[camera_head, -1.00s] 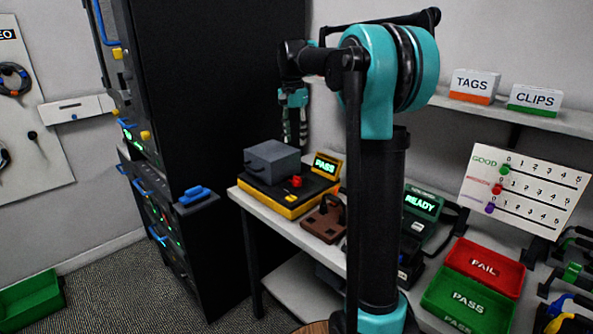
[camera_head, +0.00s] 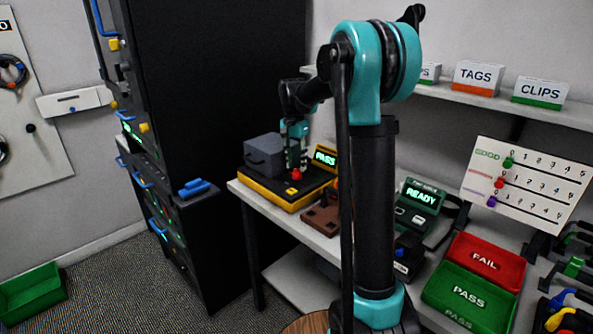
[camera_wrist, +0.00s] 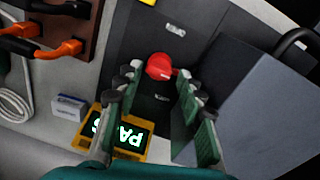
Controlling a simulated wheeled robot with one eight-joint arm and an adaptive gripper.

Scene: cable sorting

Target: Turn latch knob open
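The red latch knob (camera_wrist: 160,66) sits on the dark top plate of the test box, its pointer toward the right in the wrist view. In the head view the red knob (camera_head: 296,174) shows just below my gripper (camera_head: 297,166). My gripper (camera_wrist: 158,76) is open, fingers pointing down at the plate. Its fingertips stand on either side of the knob in the wrist view, with gaps visible; I cannot tell their exact height. The grey cover box (camera_head: 263,156) with a handle stands beside the knob on the yellow-edged test box (camera_head: 265,194).
A lit PASS display (camera_head: 325,157) stands by the knob. A brown cable block (camera_head: 320,218) lies close by, with orange plugs (camera_wrist: 60,49) in the wrist view. A READY device (camera_head: 420,202) and red (camera_head: 487,260) and green trays (camera_head: 468,296) are farther right.

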